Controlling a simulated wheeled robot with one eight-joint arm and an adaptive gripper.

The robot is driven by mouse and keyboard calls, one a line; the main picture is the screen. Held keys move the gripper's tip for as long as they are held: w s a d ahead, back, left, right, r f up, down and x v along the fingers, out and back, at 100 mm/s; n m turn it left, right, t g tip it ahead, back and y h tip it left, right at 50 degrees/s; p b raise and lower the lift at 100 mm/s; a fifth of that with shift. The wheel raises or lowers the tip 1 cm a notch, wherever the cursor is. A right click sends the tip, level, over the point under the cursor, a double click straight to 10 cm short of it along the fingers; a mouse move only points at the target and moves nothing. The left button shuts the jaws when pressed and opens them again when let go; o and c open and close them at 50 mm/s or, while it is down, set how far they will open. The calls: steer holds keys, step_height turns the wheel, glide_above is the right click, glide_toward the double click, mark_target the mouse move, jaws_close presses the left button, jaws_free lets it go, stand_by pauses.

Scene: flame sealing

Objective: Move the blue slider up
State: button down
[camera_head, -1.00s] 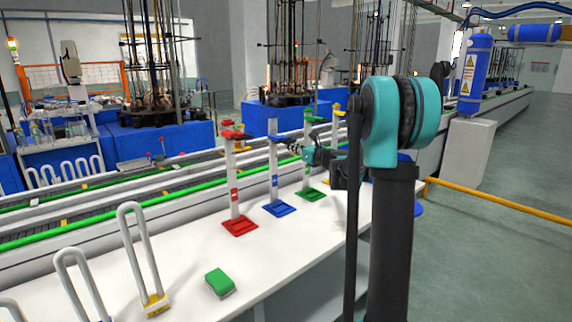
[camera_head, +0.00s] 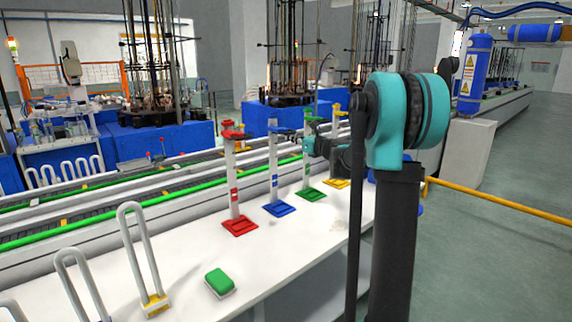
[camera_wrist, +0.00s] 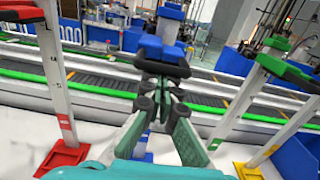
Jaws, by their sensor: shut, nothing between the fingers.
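The blue stand (camera_head: 274,165) is an upright white post on a blue base, second from the left in the row. The blue slider (camera_head: 277,131) is high on its post, partly hidden by my gripper. In the wrist view the blue slider (camera_wrist: 158,48) shows just beyond and above my dark fingertips. My gripper (camera_head: 292,136) is shut and empty, at the right side of the slider in the head view. In the wrist view my gripper (camera_wrist: 165,72) hides most of the blue post; whether it touches the slider is unclear.
The red stand (camera_head: 235,190) is left of the blue one. The green stand (camera_head: 308,178) and the yellow stand (camera_head: 337,183) are close on the right. A green block (camera_head: 219,281) lies on the white table (camera_head: 185,250). A conveyor runs behind the table.

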steer(key=shift+r, duration=0.65)
steer(key=shift+f, duration=0.2)
steer(key=shift+f, duration=0.6)
steer(key=v, duration=1)
